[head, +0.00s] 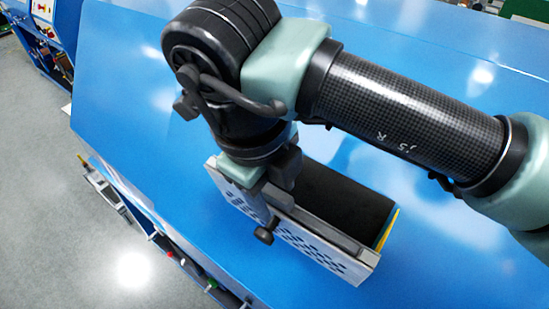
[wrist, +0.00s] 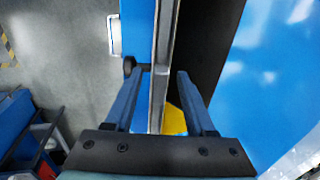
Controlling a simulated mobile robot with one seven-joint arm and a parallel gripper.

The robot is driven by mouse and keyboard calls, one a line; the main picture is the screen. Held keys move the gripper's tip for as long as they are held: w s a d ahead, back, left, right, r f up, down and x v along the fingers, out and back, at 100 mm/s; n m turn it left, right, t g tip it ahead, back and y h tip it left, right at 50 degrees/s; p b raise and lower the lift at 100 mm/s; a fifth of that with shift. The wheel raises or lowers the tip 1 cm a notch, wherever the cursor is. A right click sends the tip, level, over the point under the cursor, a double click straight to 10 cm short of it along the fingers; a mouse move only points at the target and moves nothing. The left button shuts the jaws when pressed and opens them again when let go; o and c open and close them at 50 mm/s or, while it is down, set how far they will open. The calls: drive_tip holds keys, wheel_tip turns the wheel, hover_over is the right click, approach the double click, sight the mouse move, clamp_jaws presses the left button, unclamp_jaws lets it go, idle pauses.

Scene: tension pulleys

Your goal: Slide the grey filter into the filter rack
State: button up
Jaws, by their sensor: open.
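A light grey, upright, slab-like piece with rows of dark holes (head: 300,241) stands on the blue table; it looks like the grey filter, in or against its rack. Its thin top edge shows in the wrist view (wrist: 159,100). A dark block (head: 345,203) with a yellow strip (head: 388,229) lies right behind it. Where filter and rack divide, I cannot tell. My gripper (head: 270,188) is over the left part of the slab. In the wrist view my gripper (wrist: 161,74) is open, one finger on each side of the grey edge. Contact cannot be made out.
A dark round knob (head: 264,236) sticks out from the perforated face near my gripper. The blue table (head: 130,75) is clear to the left and at the back. Its front edge runs close to the slab, with grey floor (head: 45,170) beyond.

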clamp_jaws()
drive_tip(key=shift+p+v, duration=0.6)
drive_tip(key=shift+v, duration=1.4)
drive_tip(key=shift+w+d+b, duration=0.1)
drive_tip(key=shift+w+b, duration=0.05)
drive_tip(key=shift+b, duration=0.2)
idle(0.6)
drive_tip(key=shift+r, duration=0.15)
drive_tip(key=p+v, duration=0.1)
drive_tip(key=v, duration=0.2)
drive_tip(key=shift+r+p, duration=0.3)
drive_tip(key=shift+r, duration=0.05)
idle(0.3)
drive_tip(key=shift+b, duration=0.4)
idle(0.3)
drive_tip(key=shift+r, duration=0.1)
